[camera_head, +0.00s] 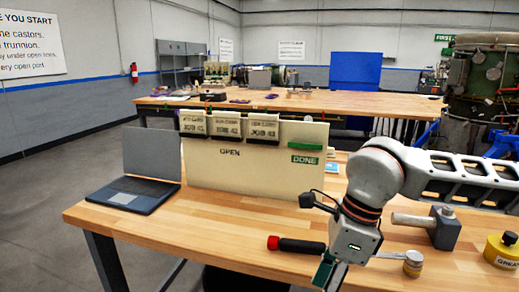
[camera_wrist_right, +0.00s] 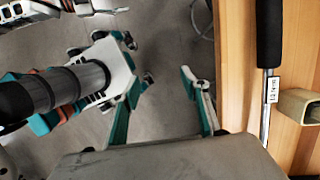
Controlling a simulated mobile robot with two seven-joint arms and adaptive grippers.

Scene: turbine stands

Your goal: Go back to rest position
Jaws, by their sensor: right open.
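My right gripper (camera_head: 327,272) hangs down at the front edge of the wooden table (camera_head: 225,237) in the head view. Its fingertips are cut off or hard to make out there. In the right wrist view my right gripper (camera_wrist_right: 166,77) has its teal fingers apart, with nothing between them. Grey floor shows below the gap, just off the table edge. My left gripper is not seen in the head view.
A black-handled tool (camera_head: 302,246) with a red end lies left of the right gripper; its shaft also shows in the right wrist view (camera_wrist_right: 266,110). A laptop (camera_head: 135,192), an upright board (camera_head: 255,165), a grey block (camera_head: 444,228) and a yellow tin (camera_head: 503,250) stand on the table.

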